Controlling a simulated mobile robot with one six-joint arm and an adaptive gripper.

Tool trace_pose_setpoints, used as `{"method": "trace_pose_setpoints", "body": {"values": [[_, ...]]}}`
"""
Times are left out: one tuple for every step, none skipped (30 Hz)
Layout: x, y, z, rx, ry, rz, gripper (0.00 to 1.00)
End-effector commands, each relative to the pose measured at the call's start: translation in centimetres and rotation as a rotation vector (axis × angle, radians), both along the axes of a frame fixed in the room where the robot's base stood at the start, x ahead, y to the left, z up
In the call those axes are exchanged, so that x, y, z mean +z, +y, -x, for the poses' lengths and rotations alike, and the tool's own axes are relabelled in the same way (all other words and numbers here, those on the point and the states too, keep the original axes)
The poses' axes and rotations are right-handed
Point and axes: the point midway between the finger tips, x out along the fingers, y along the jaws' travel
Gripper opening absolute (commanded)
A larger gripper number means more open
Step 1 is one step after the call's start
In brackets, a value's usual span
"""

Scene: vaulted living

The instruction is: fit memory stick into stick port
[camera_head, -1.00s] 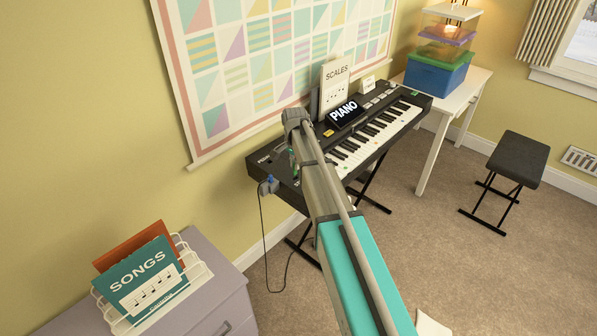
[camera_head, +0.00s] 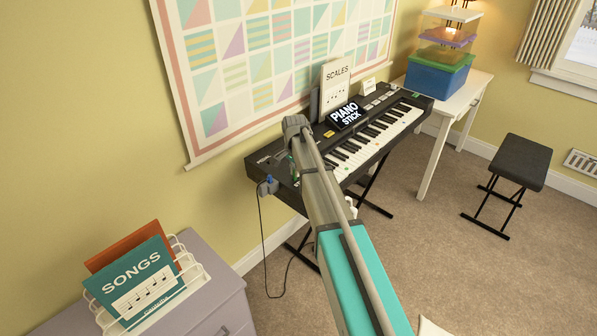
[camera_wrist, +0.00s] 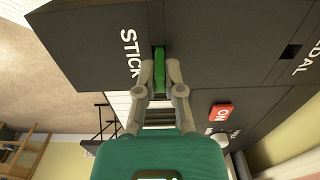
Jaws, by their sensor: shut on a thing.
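My gripper (camera_wrist: 161,68) is shut on the green memory stick (camera_wrist: 159,76) in the wrist view. The stick's far end is at the dark stick port (camera_wrist: 158,22) in the keyboard's black panel, beside the white word STICK. It appears to enter the slot, but its depth is hidden. In the head view a bit of green shows beside my arm at the left end of the black keyboard (camera_head: 405,97), and my arm hides most of the gripper there. The keyboard's display (camera_head: 346,115) reads PIANO STICK.
The panel also carries a red ON switch (camera_wrist: 221,112) and a pedal socket (camera_wrist: 290,52). A grey-blue plug (camera_head: 268,186) with a hanging cable is at the keyboard's left end. A songbook rack (camera_head: 190,272) stands on a cabinet at left. A black stool (camera_head: 521,161) stands at right.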

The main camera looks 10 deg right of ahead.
Motion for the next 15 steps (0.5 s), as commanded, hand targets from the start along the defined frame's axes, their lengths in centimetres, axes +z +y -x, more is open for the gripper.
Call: {"method": "trace_pose_setpoints", "body": {"values": [[-0.26, 0.0, 0.0, 0.0, 0.0, 0.0, 0.0], [-0.24, 0.0, 0.0, 0.0, 0.0, 0.0, 0.13], [-0.15, -0.01, -0.01, 0.0, 0.0, 0.0, 0.21], [-0.15, -0.01, -0.01, 0.0, 0.0, 0.0, 0.26], [-0.15, -0.01, -0.01, 0.0, 0.0, 0.0, 0.32], [-0.14, -0.01, -0.01, 0.0, 0.0, 0.0, 0.39], [-0.14, -0.01, -0.01, 0.0, 0.0, 0.0, 0.45], [-0.14, -0.01, -0.01, 0.0, 0.0, 0.0, 0.46], [-0.14, -0.01, 0.0, 0.0, 0.0, 0.0, 0.46], [-0.14, -0.01, 0.0, 0.0, 0.0, 0.0, 0.46], [-0.14, -0.01, 0.0, 0.0, 0.0, 0.0, 0.46], [-0.14, -0.02, 0.0, 0.0, 0.0, 0.0, 0.46], [-0.14, -0.02, 0.0, 0.0, 0.0, 0.0, 0.46], [-0.14, -0.02, 0.0, 0.0, 0.0, 0.0, 0.46], [-0.14, -0.02, 0.0, 0.0, 0.0, 0.0, 0.46]]}}
